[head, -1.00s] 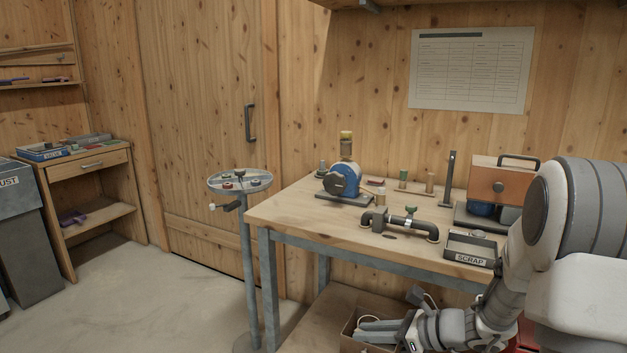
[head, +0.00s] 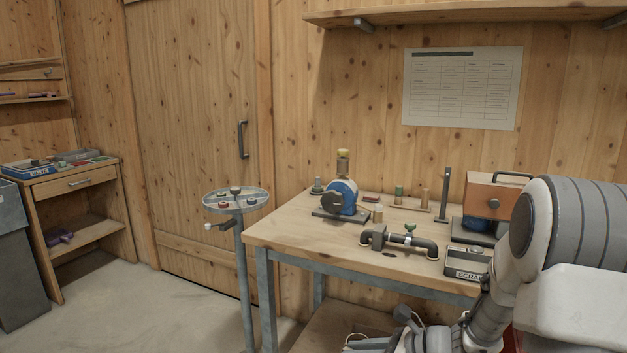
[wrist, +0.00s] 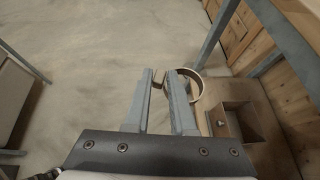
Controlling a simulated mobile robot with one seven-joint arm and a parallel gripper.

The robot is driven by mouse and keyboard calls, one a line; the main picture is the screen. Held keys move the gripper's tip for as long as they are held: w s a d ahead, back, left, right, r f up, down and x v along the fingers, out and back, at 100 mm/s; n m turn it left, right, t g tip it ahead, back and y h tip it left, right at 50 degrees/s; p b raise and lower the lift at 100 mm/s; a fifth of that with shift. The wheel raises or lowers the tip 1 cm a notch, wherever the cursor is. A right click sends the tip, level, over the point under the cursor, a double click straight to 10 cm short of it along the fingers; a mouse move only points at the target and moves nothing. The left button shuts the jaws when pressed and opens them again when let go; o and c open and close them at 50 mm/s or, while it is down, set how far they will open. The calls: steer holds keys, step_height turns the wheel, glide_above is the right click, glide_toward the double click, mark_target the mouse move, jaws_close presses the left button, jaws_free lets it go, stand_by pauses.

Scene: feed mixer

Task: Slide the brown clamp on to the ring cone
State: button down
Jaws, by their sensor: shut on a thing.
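My gripper (wrist: 164,82) is low, over the floor in front of the workbench. Its two grey fingers are nearly together in the wrist view. A thin tan-brown ring, which looks like the brown clamp (wrist: 201,84), shows at the fingertips and loops out to the right behind the right finger. Part of it is hidden by that finger. In the head view my gripper (head: 368,346) is at the bottom edge, mostly cut off. I cannot pick out the ring cone for certain among the small parts on the workbench (head: 290,236).
A blue-cased machine (head: 343,197), a dark pipe with a green-handled clamp (head: 425,242), a dark upright post (head: 444,195), a scrap box (head: 466,265) and an orange-brown box (head: 490,198) stand on the bench. A round stand (head: 236,207) is at its left. An open box (wrist: 238,122) is below.

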steer(key=r+p, duration=0.1)
steer(key=p, duration=0.4)
steer(key=s+r+p, duration=0.1)
steer(key=r+p, duration=0.1)
steer(key=p, duration=0.3)
steer(key=r+p, duration=0.2)
steer(key=p, duration=0.3)
steer(key=shift+s+a+p, duration=0.15)
steer(key=shift+s+p, duration=0.2)
